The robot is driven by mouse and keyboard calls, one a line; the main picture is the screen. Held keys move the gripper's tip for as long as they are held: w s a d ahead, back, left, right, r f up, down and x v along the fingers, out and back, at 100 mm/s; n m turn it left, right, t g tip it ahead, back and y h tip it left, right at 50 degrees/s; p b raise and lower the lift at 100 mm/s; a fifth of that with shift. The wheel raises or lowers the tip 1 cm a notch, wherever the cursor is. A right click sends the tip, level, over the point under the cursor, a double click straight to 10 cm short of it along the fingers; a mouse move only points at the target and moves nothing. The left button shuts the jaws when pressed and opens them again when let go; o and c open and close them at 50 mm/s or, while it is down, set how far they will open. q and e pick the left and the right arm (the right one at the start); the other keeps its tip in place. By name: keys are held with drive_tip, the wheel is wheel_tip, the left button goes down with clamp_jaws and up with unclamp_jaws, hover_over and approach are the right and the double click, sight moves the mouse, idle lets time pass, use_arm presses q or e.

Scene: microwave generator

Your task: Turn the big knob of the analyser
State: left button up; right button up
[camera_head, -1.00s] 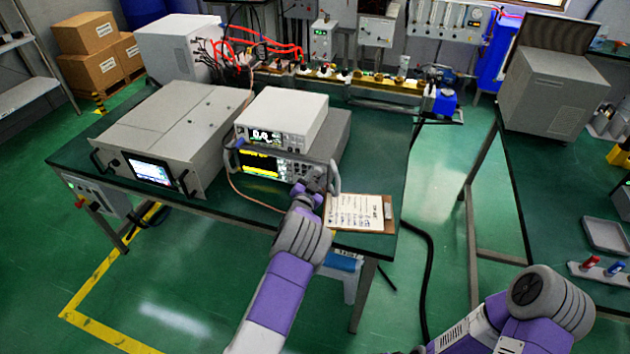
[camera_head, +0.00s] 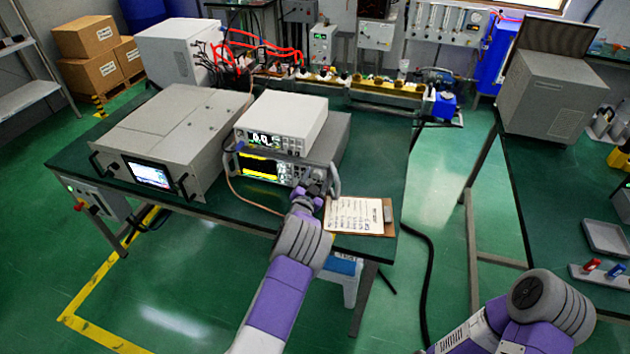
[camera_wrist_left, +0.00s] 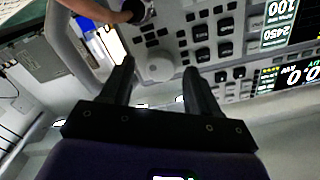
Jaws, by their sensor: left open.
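The analyser (camera_head: 262,167) is the lower of two stacked instruments on the bench, with a yellow-lit screen and carry handles. Its big knob, a pale grey round dial, shows in the left wrist view (camera_wrist_left: 155,66). My left gripper (camera_head: 314,187) is at the right part of the front panel and hides the knob in the head view. In the left wrist view the open black fingers (camera_wrist_left: 158,76) point at the panel, one on each side of the knob. Contact with it cannot be told. My right arm shows at the lower right, but its gripper is out of view.
A meter (camera_head: 282,121) reading 0.0 sits on the analyser. A rack unit (camera_head: 165,130) stands to the left. A clipboard (camera_head: 356,215) lies at the bench edge by my left gripper. A cable plug (camera_wrist_left: 140,11) is close to the knob.

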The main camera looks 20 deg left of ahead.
use_arm(q)
drive_tip(key=s, duration=0.7)
drive_tip(key=shift+s+p, duration=0.3)
drive_tip(key=shift+p, duration=0.15)
drive_tip(key=shift+a, duration=0.1)
